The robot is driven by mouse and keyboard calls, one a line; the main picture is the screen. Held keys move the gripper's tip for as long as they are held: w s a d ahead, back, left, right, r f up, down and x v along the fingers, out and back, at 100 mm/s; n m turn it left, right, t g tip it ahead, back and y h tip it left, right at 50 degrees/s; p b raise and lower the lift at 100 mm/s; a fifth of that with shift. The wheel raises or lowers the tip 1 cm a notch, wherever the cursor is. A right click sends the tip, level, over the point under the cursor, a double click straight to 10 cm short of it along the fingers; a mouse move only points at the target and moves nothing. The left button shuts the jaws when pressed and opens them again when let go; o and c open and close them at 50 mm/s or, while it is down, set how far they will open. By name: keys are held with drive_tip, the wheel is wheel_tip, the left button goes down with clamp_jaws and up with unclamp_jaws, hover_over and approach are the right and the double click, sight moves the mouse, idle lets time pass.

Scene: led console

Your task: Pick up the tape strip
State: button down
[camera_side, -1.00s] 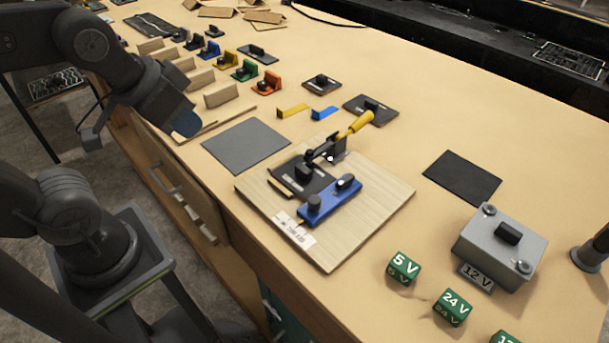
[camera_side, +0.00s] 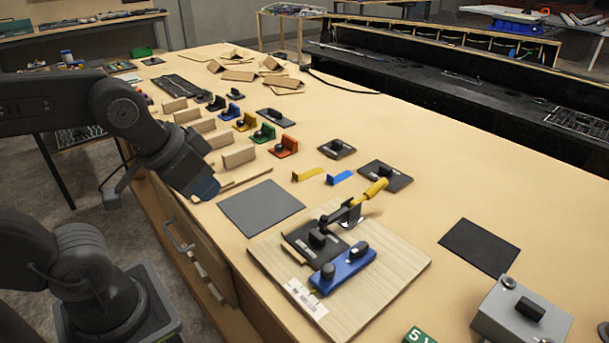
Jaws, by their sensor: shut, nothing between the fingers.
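A yellow strip (camera_side: 307,174) and a blue strip (camera_side: 339,178) lie side by side on the tan bench, each with one end turned up. I cannot tell which of them is the tape strip. My gripper (camera_side: 205,189) is at the end of my arm at left, over the bench's near edge beside the grey mat (camera_side: 262,208). It is shut and empty, well to the left of both strips and touching neither. Its fingertips do not show clearly.
A wooden board (camera_side: 400,270) carries a blue block (camera_side: 343,269) and a yellow-handled lever (camera_side: 370,192). Several coloured clips and tan blocks (camera_side: 239,156) stand behind my gripper. A grey box (camera_side: 520,312) is at lower right. The bench right of the strips is partly clear.

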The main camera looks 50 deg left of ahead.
drive_tip(key=c, duration=1.2)
unclamp_jaws()
drive_tip(key=w+a+r+n+g, duration=0.2)
drive_tip(key=w+r+n, duration=0.25)
drive_tip(key=w, duration=0.35)
drive_tip(key=n+g, duration=0.4)
drive_tip(key=n, duration=0.9)
hover_over(294, 172)
wheel_tip(294, 172, down, 14)
drive_tip(key=shift+s+a+r, duration=0.1)
drive_tip(key=shift+r, duration=0.1)
drive_tip(key=shift+w+f, duration=0.2)
drive_tip(key=shift+f, duration=2.4)
